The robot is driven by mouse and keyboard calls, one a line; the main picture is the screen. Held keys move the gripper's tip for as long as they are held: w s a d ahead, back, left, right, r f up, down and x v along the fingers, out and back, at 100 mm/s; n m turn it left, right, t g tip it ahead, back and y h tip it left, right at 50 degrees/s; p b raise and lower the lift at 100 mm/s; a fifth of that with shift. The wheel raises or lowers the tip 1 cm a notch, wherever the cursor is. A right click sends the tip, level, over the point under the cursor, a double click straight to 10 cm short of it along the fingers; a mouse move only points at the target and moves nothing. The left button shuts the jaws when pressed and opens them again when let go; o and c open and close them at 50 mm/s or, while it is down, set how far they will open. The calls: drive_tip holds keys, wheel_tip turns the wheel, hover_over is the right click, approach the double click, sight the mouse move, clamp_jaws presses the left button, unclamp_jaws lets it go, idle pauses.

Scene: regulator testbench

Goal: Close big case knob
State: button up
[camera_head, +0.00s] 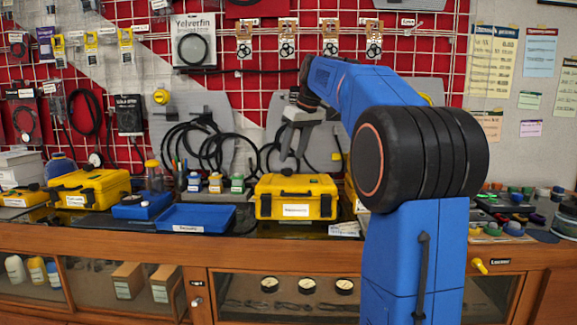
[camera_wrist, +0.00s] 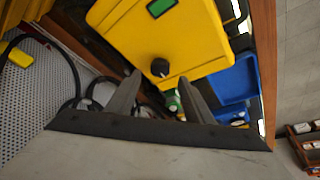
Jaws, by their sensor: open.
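The big yellow case (camera_head: 325,186) stands on the bench below my gripper (camera_head: 294,155). It also shows in the wrist view (camera_wrist: 200,35), filling the top middle. A round black knob (camera_wrist: 159,67) sits on the case's yellow top, near one edge. A small green display (camera_wrist: 161,7) is on the same face. In the wrist view, my gripper (camera_wrist: 160,78) is open and empty, its two fingertips apart, with the knob appearing between them. In the head view the gripper hangs pointing down above the case top, and the knob is hard to make out there.
A blue tray (camera_head: 196,217) lies left of the case, and another yellow case (camera_head: 90,183) stands farther left. Black cables (camera_head: 200,145) hang behind. Small bottles (camera_head: 215,183) stand between tray and wall. Coloured caps (camera_head: 515,228) crowd the bench at right.

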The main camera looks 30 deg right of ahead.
sight(289, 169)
drive_tip(key=shift+x, duration=2.65)
drive_tip(key=c, duration=1)
